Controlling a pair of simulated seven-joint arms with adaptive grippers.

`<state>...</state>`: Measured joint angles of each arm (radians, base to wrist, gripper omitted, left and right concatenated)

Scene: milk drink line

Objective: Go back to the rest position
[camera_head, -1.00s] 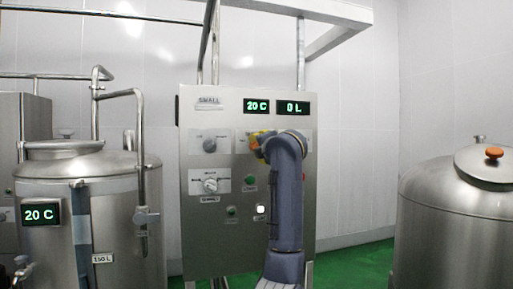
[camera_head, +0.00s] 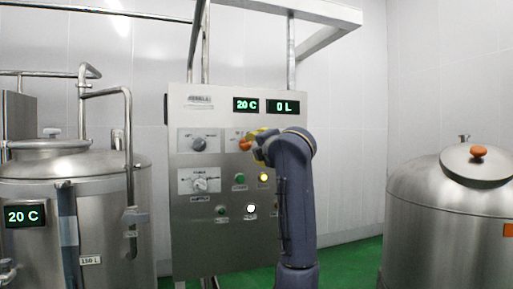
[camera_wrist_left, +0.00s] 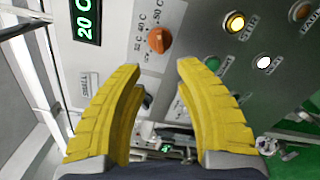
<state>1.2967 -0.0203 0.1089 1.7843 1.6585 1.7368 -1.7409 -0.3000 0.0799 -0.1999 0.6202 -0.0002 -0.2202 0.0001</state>
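My left gripper (camera_head: 258,139) shows as yellow fingers at the top of my arm, in front of the steel control panel (camera_head: 215,245). My own wrist hides part of the fingers in the head view. In the left wrist view the two yellow fingers (camera_wrist_left: 157,80) are spread wide with nothing between them. An orange knob (camera_wrist_left: 159,39) on the panel lies beyond the fingertips and apart from them. The same orange knob (camera_head: 245,145) shows just left of the gripper in the head view. My right gripper is in neither view.
The panel carries two displays reading 20 C (camera_head: 246,105) and 0 L (camera_head: 282,107), a lit yellow button (camera_head: 263,178) and a lit white button (camera_head: 250,208). Steel tanks stand at left (camera_head: 100,230) and right (camera_head: 440,220). Green floor shows between panel and right tank.

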